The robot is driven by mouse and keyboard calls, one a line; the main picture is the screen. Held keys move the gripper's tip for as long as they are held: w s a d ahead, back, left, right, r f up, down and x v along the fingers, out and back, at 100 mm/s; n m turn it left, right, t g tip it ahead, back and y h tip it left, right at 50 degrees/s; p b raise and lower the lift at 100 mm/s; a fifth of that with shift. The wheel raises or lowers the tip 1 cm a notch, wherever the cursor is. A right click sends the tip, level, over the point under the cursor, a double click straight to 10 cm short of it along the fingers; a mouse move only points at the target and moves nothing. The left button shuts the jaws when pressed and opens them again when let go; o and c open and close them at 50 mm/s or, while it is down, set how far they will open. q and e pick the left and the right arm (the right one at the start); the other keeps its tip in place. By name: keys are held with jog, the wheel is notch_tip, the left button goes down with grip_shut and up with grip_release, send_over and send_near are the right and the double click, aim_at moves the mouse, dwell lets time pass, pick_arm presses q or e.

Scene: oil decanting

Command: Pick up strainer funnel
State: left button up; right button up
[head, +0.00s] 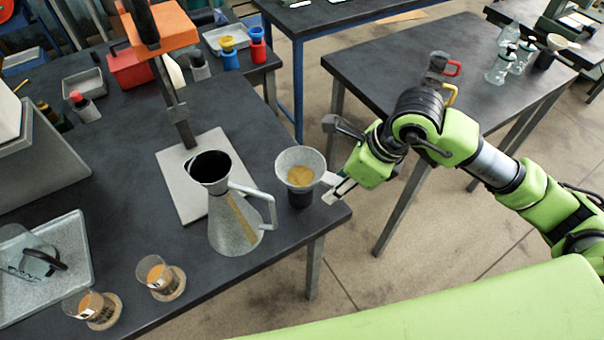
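The strainer funnel (300,157) is a grey cone with a golden mesh inside. It sits upright in a dark holder (299,197) near the right corner of the dark workbench. A short tab or handle sticks out from its right side. My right gripper (336,188) reaches in from the right, with its fingertips close beside that tab. Whether the fingers touch or grip the tab is too small to tell. My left gripper is not in view.
A metal oil jug (235,225) with a handle stands just left of the funnel, in front of a pale base plate (180,190) with an upright post. Two glasses of amber liquid (157,276) (88,303) stand on coasters at the front left. A second table (400,75) stands behind my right arm.

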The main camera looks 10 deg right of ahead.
grip_shut()
jog(key=shift+r, duration=0.1)
